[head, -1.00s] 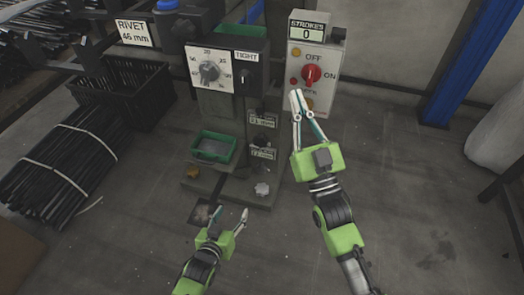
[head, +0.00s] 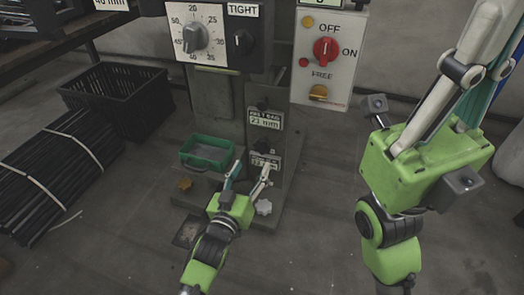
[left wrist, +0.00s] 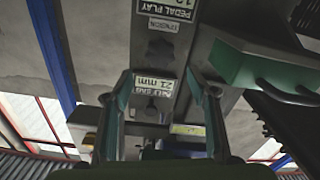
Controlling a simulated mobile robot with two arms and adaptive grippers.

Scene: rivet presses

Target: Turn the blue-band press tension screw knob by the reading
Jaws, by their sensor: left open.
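A dark lobed knob (left wrist: 160,50) beside a label reading TENSION shows upside down in the left wrist view; it appears to be the small dark knob (head: 262,147) on the press column in the head view. The plate beside it (left wrist: 152,86) reads belt sag 21 mm. My left gripper (head: 250,170) is open and empty, its fingers pointing up at the lower column. In the left wrist view the fingers (left wrist: 164,88) frame the belt sag plate, apart from the knob. My right gripper (head: 425,160) is at upper right, fingertips out of frame. No blue band shows.
A dial box (head: 214,58) overhangs the column. A switch box (head: 325,65) with a red knob is to its right. A green tray (head: 207,153) stands left of my left gripper. A pale lobed knob (head: 264,208) sits low on the base.

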